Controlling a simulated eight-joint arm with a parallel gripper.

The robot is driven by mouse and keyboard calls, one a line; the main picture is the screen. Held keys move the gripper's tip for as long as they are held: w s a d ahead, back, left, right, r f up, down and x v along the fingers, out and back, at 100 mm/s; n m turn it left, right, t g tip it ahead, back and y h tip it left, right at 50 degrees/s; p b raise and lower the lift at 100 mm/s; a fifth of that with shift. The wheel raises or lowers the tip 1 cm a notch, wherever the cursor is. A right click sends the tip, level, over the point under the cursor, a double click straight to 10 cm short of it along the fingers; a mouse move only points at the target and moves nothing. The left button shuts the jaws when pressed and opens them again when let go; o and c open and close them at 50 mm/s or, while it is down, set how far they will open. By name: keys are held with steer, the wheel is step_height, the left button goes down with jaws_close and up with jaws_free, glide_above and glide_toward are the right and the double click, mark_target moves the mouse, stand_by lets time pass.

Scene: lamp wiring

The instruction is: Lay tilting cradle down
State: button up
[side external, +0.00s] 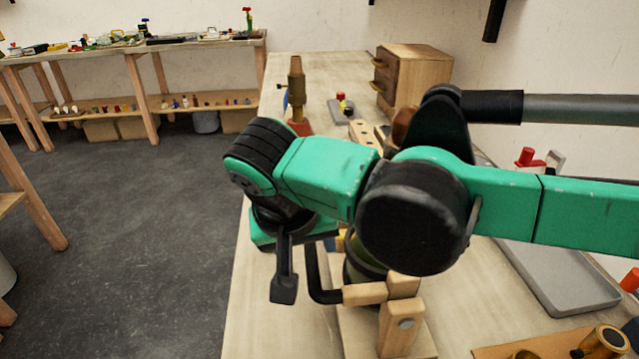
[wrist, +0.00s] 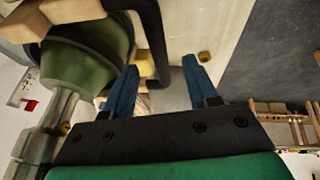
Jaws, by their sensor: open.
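The tilting cradle (side external: 398,315) is a wooden frame with a black bent bar (side external: 318,284) on its left side, standing on the bench in the side view. It carries a dark green rounded body (side external: 362,262), mostly hidden by my arm. In the wrist view the green body (wrist: 85,70) with a black band fills the upper left, beside a wooden piece of the cradle (wrist: 65,10). My gripper (wrist: 160,66) is open. The black bar (wrist: 152,35) appears between its blue fingers, nearer the left one; contact cannot be told. In the side view one finger (side external: 285,280) points down left of the bar.
Behind my arm stand a wooden drawer box (side external: 418,72), a brown turned post (side external: 296,85) and a drilled wooden block (side external: 364,132). A grey tray (side external: 560,280) lies on the right. The bench's left edge is close to my gripper, with open floor (side external: 140,240) beyond.

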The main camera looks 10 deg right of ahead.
steer(key=shift+x, duration=1)
jaws_close()
stand_by(0.7)
